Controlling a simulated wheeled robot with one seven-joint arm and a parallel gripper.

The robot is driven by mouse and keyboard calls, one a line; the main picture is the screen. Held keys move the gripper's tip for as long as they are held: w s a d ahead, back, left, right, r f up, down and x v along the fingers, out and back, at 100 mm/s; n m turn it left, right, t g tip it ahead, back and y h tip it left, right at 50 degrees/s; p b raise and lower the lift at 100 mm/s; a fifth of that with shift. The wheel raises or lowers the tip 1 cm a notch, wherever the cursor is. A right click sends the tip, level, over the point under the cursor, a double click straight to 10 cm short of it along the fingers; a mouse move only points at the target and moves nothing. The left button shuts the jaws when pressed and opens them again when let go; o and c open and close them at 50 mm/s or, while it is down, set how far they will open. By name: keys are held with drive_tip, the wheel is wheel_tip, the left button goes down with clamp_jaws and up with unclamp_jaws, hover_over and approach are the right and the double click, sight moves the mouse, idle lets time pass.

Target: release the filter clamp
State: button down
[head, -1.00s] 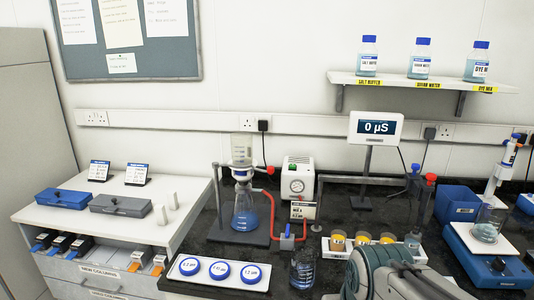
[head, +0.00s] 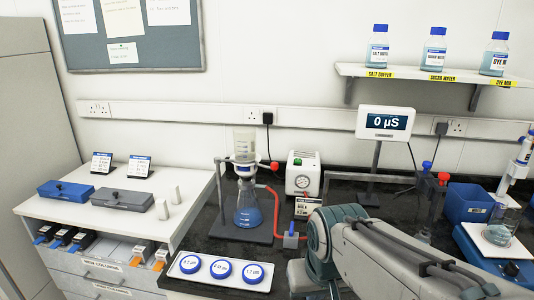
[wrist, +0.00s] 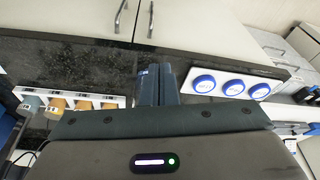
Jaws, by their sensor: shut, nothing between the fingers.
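The filter unit stands on the black bench in the head view: a clear graduated funnel (head: 245,142) sits on a flask of blue liquid (head: 248,208). The filter clamp (head: 245,169) appears to be at the joint below the funnel, too small to tell whether it is closed. My arm covers the front right of the bench in the head view, and my gripper is out of that view. In the wrist view my gripper (wrist: 157,88) has its two dark fingers together, with nothing between them. It is over the bench's front area, apart from the filter unit.
A white tray of blue-capped filter discs (head: 259,282) lies at the bench front. A red hose (head: 276,205) runs from the flask past a blue valve (head: 290,239). A pump with a gauge (head: 303,174) stands behind. Orange-banded jars (wrist: 57,103) show in the wrist view.

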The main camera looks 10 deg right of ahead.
drive_tip(key=w+r+m+p, duration=0.1)
drive_tip(key=w+r+p, duration=0.1)
drive_tip(key=w+r, duration=0.5)
drive_tip(key=w+r+m+h+p, duration=0.1)
drive_tip(key=w+r, duration=0.7)
drive_tip(key=w, duration=0.8)
drive_tip(key=w+r+m+p, duration=0.3)
drive_tip(key=w+r, duration=0.4)
drive_tip(key=w, duration=0.5)
drive_tip(key=shift+a+r+t+h+p, duration=0.3)
drive_tip(key=shift+a+h+p, duration=0.15)
drive_tip(key=shift+p, duration=0.2)
drive_tip(key=shift+f, duration=0.15)
wheel_tip(320, 180, down, 10)
drive_tip(key=p, duration=0.1)
drive_tip(key=shift+s+r, duration=0.25)
drive_tip(key=shift+s, duration=0.05)
drive_tip(key=shift+a, duration=0.1)
